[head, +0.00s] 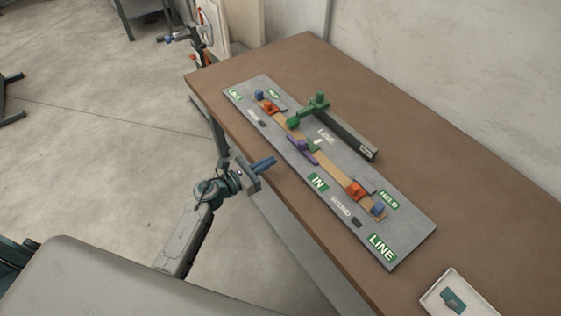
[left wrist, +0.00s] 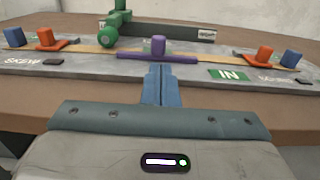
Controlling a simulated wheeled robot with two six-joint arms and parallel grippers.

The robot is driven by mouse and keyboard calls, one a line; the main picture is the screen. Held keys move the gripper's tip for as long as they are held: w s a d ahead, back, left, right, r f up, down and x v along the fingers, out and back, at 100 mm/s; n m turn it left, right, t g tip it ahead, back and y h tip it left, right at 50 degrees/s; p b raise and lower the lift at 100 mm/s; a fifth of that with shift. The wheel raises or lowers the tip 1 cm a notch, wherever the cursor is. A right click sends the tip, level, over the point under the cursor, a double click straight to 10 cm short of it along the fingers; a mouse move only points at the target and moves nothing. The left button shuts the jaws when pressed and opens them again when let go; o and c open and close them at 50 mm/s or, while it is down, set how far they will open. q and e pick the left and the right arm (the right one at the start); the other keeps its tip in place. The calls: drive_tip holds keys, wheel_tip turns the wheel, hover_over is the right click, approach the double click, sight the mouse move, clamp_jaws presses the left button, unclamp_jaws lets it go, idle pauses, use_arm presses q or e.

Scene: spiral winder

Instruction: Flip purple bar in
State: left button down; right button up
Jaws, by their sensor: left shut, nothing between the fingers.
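The purple bar (head: 301,150) lies on the middle of the grey board (head: 285,166), across the side nearest me, beside the tan strip. In the left wrist view the purple bar (left wrist: 157,57) is a flat bar with an upright round knob at its middle. My left gripper (head: 268,163) is off the table's near edge, short of the bar. Its blue fingers (left wrist: 158,82) are shut with nothing between them and point at the bar, seemingly apart from it. A green "IN" label (left wrist: 230,75) is on the board right of the bar. My right gripper is not in view.
A green arm with a ball (head: 292,122) and a dark rail (head: 347,136) stand behind the bar. Orange and blue blocks sit at both strip ends, including a near orange block (head: 355,190). A white tray (head: 434,298) holds a teal piece at the lower right.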

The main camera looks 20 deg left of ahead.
use_arm(q)
drive_tip(key=shift+b+v, duration=0.8)
drive_tip(key=shift+v, duration=1.7)
drive_tip(key=s+a+f+n+g+y, duration=0.1)
drive_tip(key=s+a+f+n+y, duration=0.3)
drive_tip(key=f+n, duration=0.6)
drive_tip(key=s+a+f+n+g+y, duration=0.1)
drive_tip(key=s+a+f+n+y, duration=0.25)
drive_tip(key=f+n, duration=0.65)
drive_tip(key=s+a+f+n+g+y, duration=0.1)
drive_tip(key=s+a+f+n+y, duration=0.35)
drive_tip(key=f, duration=0.85)
drive_tip(key=s+d+f+n+g, duration=0.1)
drive_tip(key=s+f+n+g, duration=0.2)
drive_tip(key=s+f+n, duration=0.3)
drive_tip(key=s+d+f+n+g, duration=0.1)
drive_tip(key=s+f+n+g, duration=0.2)
drive_tip(key=s, duration=1.3)
drive_tip(key=s+d+f+n+g, duration=0.2)
drive_tip(key=s+f+n+g, duration=0.2)
drive_tip(key=s+f+n, duration=0.5)
drive_tip(key=s+n, duration=0.1)
drive_tip(key=s, duration=0.2)
drive_tip(key=shift+f, duration=0.4)
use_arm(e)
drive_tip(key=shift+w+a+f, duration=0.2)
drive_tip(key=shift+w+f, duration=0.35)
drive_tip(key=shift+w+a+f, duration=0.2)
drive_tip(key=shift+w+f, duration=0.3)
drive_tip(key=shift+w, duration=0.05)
